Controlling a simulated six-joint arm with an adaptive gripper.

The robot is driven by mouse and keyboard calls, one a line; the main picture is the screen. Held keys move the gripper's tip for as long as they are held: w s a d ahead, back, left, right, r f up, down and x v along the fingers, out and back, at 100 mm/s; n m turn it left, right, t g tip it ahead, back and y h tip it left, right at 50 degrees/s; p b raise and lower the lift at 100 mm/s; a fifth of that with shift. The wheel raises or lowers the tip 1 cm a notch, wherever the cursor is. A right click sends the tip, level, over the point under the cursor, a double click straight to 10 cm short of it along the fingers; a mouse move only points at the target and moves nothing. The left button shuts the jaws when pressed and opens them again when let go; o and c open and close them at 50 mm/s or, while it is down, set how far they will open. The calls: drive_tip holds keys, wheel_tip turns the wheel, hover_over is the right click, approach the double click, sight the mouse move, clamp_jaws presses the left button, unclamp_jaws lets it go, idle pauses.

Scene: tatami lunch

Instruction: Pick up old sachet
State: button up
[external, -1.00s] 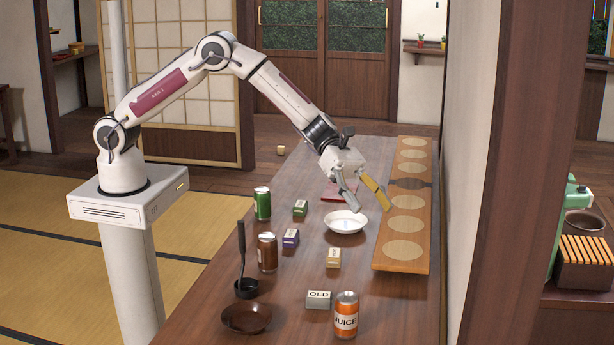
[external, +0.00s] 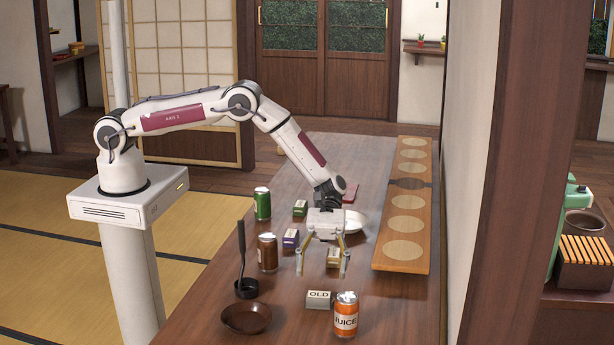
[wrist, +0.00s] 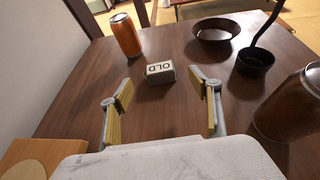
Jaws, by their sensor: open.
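The old sachet (external: 319,299) is a small grey block with a white label reading OLD, lying on the table near the front. In the wrist view the sachet (wrist: 160,72) sits ahead of my gripper, roughly in line with the gap between the fingers, with nothing touching it. My gripper (external: 321,272) is open and empty, above the table and behind the sachet in the external view. Its two yellow-padded fingers (wrist: 163,100) are spread wide in the wrist view.
An orange juice can (external: 346,315) stands close to the sachet's right. A brown bowl (external: 246,318), a black ladle (external: 246,288) and a brown can (external: 267,253) are to its left. A tan packet (external: 333,257) is behind my gripper. A wooden board (external: 401,265) lies along the wall.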

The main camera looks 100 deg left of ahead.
sight(319, 294)
drive_tip(key=shift+d, duration=0.1)
drive_tip(key=shift+x, duration=1.2)
drive_tip(key=shift+w, duration=0.1)
drive_tip(key=shift+x, duration=2.6)
drive_tip(key=shift+f, duration=0.1)
drive_tip(key=c, duration=0.9)
